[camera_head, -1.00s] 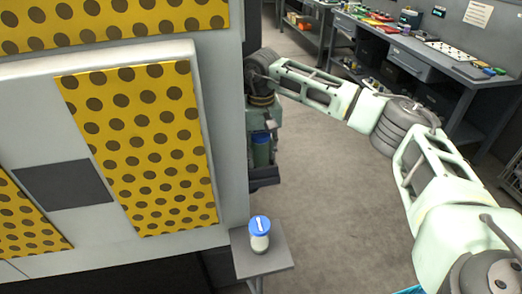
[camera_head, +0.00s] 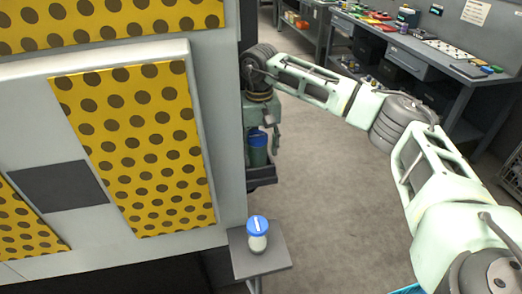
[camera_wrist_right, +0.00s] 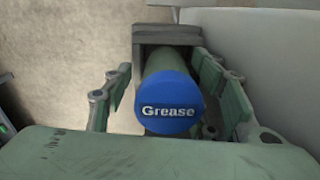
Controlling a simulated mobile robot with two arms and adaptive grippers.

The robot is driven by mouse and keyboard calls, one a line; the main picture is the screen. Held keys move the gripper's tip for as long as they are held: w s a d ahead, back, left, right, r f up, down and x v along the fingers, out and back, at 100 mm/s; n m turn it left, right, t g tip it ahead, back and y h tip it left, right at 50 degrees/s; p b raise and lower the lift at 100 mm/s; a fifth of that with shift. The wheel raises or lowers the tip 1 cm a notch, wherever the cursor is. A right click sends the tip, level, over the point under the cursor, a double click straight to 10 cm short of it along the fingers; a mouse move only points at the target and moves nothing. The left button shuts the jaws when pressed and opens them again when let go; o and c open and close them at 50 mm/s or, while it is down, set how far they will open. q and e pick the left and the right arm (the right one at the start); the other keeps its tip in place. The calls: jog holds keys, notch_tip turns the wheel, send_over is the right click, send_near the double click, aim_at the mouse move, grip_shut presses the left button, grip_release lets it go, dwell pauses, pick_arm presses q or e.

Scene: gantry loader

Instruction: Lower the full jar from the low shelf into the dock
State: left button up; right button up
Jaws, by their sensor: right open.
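A green jar with a blue lid marked "Grease" (camera_wrist_right: 168,108) stands in a dark open-topped holder (camera_wrist_right: 167,33) in the right wrist view. In the head view this jar (camera_head: 258,150) shows partly in the dark holder (camera_head: 262,178) at the machine's side. My right gripper (camera_wrist_right: 165,85) is open, its fingers on either side of the jar with gaps visible. In the head view the gripper (camera_head: 263,128) is small and partly hidden. A second, pale jar with a blue lid (camera_head: 258,235) stands upright on a small grey stand (camera_head: 272,261). My left gripper is out of view.
The large grey machine with yellow dotted panels (camera_head: 135,150) fills the left, close beside the holder. A workbench (camera_head: 430,55) with small items stands at the back right. The floor (camera_head: 325,180) between is clear.

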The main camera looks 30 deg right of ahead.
notch_tip(320, 180, up, 11)
jog(key=shift+r, duration=0.1)
dwell(0.4)
notch_tip(320, 180, up, 7)
jog(key=p, duration=0.7)
jog(key=shift+s, duration=0.1)
